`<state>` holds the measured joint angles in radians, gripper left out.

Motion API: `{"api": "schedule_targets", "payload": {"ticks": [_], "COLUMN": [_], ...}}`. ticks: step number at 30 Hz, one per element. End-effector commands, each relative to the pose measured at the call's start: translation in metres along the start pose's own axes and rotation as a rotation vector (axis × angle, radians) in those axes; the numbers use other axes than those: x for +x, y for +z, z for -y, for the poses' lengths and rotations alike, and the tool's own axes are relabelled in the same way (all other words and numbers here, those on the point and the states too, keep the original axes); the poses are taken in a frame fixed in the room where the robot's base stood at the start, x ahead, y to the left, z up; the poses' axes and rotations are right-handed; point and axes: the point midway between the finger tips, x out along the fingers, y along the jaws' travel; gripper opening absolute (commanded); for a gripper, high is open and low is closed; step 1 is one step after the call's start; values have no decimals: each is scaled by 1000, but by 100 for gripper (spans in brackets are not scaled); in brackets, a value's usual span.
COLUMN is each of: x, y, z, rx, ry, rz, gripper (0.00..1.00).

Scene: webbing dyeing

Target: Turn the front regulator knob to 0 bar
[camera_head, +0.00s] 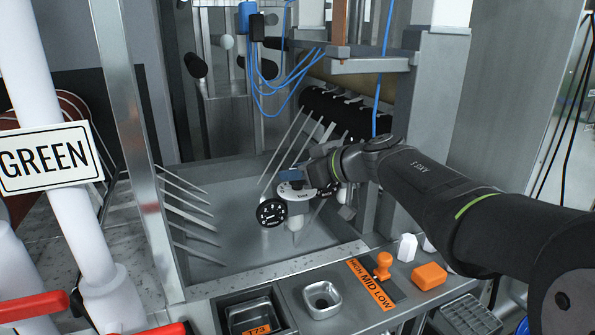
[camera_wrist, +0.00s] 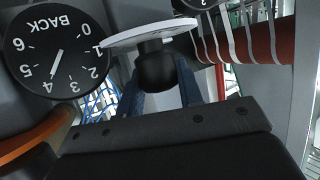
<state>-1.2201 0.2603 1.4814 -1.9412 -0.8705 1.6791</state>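A regulator knob (camera_wrist: 157,68) is black and round, under a white disc (camera_wrist: 150,32) in the wrist view. My gripper (camera_wrist: 160,82) has its blue fingers on either side of this knob. No clear gap shows, but I cannot tell whether they press on it. In the head view my gripper (camera_head: 291,174) is at the regulator's white scale disc (camera_head: 299,193), hiding the knob. A black gauge (camera_head: 271,212) sits at its lower left, its lettering too small to read. No FRONT label is legible.
A metal basin (camera_head: 230,240) lies below the regulator, with angled bars at its left. In front are an orange selector handle (camera_head: 382,264) marked HIGH, MID, LOW, and an orange block (camera_head: 429,276). Blue cables (camera_head: 262,85) hang above. A GREEN sign (camera_head: 50,160) is at left.

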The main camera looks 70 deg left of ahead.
Motion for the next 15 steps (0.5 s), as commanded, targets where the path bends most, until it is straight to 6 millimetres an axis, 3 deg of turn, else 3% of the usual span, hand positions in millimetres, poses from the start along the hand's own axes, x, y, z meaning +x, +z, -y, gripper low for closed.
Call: {"api": "schedule_targets", "payload": {"ticks": [15], "x": [0], "y": [0], "z": [0], "rx": [-52], "ry": [-126], "rz": [0], "gripper": [10]}}
